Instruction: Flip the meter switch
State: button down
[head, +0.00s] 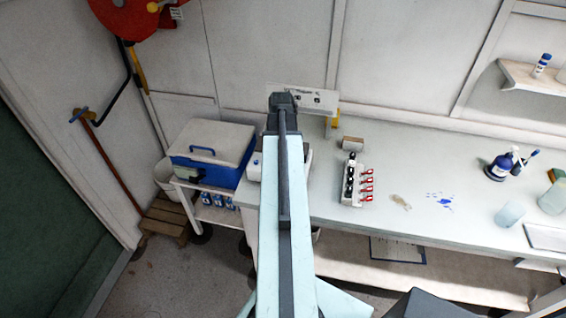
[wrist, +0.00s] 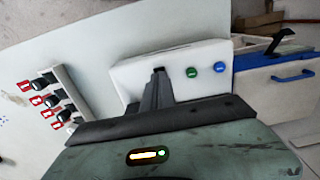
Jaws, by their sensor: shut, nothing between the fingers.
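My gripper (wrist: 158,72) shows in the wrist view as narrow dark fingers, shut and empty, in front of a white box with a green button and a blue button. A pale panel with small dark marks (head: 312,100) stands behind the arm's end at the wall. I cannot tell which part is the meter switch, nor whether the fingers touch the box.
A blue and white cooler (head: 212,150) stands left of the bench. Bottles (head: 503,165) and cups (head: 510,213) stand at right. The bench middle is mostly clear.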

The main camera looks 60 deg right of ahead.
notch_tip(320, 180, up, 5)
jog(key=p, duration=0.4)
jog(key=shift+f, duration=0.15)
